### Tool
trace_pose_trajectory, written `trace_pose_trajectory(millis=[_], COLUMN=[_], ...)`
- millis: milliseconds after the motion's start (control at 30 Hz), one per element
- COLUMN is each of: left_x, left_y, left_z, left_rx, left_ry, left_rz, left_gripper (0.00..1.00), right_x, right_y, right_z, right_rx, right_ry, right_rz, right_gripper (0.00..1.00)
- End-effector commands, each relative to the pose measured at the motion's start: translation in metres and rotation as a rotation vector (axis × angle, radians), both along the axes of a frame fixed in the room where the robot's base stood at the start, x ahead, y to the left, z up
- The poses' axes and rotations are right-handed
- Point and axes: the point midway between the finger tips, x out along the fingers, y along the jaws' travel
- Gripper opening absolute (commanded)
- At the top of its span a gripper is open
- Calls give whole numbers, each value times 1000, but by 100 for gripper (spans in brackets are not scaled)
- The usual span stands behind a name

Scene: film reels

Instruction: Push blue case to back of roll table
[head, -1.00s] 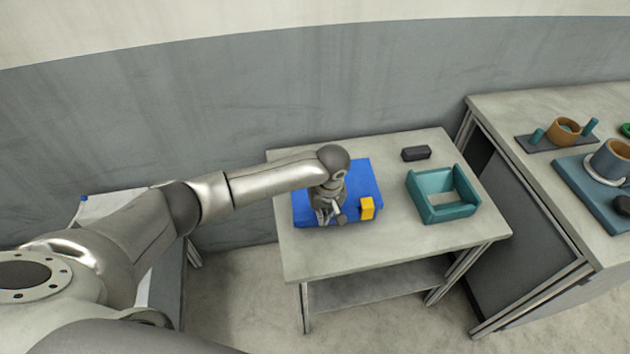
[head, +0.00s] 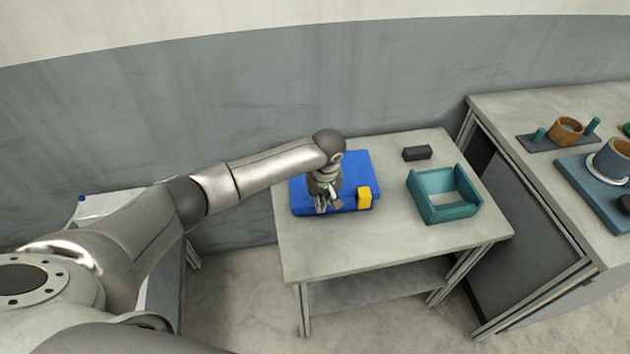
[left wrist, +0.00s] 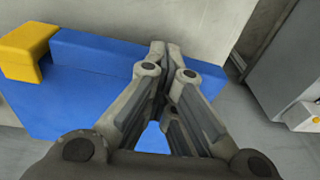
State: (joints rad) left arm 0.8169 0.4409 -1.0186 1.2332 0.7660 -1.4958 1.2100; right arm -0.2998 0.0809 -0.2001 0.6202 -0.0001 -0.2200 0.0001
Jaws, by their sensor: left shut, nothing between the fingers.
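The blue case (head: 358,170) lies flat on the roll table (head: 330,250), at its back left. A yellow block (head: 364,198) sits on its front right part. My left gripper (head: 326,207) is at the front edge of the case, its arm reaching over from the left and hiding part of it. In the left wrist view the gripper (left wrist: 168,48) is shut and empty, with fingertips at the raised blue edge of the case (left wrist: 60,100). Whether they touch it is hard to tell. My right gripper is not in view.
A teal open tray (head: 440,211) and a small dark block (head: 417,153) stand on the right of the same table. A larger bench (head: 520,110) with several parts adjoins on the right. A grey wall is behind. The table's front is clear.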

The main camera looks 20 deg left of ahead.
Motion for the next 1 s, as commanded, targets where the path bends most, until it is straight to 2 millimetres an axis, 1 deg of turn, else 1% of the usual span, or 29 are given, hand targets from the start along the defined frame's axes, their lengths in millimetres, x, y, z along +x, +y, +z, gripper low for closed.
trace_pose_trajectory(millis=[33, 1000], left_x=[1, 33], left_y=[4, 25], left_z=[-4, -4], left_rx=[6, 6], left_ry=[2, 3], left_rz=[6, 5], left_gripper=[0, 0], right_x=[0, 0], right_y=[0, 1], right_z=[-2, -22], right_rx=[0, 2], right_ry=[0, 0], right_rz=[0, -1], right_gripper=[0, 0])
